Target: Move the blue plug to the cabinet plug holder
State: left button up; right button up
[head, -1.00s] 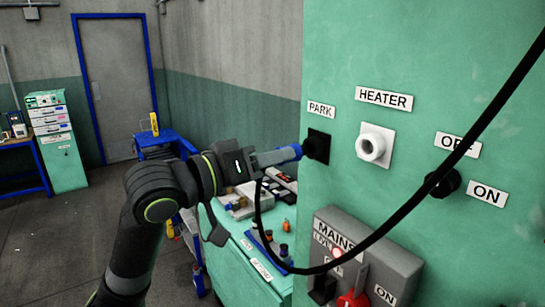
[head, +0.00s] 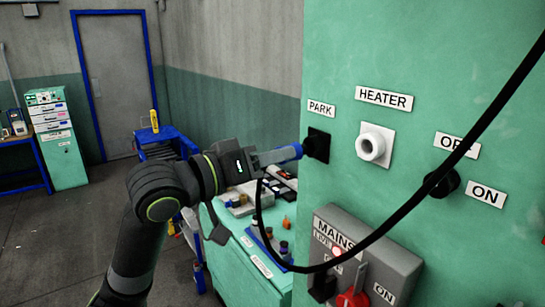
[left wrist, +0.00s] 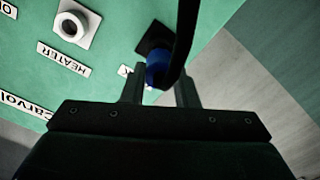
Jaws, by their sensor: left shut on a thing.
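My left gripper (head: 268,158) is shut on the blue plug (head: 290,153), at the cabinet's left side. In the left wrist view the blue plug (left wrist: 155,76) shows between the two fingers (left wrist: 158,90), in line with the black holder (left wrist: 152,38). A black cable (head: 375,236) hangs in a loop from near the plug and rises to the upper right. My right gripper is not in view.
The green cabinet (head: 440,60) also carries a white HEATER socket (head: 374,146), a black knob (head: 446,184) and a grey MAINS box (head: 385,258) with a red handle. A green bench (head: 232,262) with small parts stands below my left gripper.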

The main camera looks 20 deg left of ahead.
aim_at(301, 149)
pick_arm(q)
jog(key=shift+x, duration=1.4)
jog(key=o, duration=1.1)
jog(key=shift+w+d, duration=0.15)
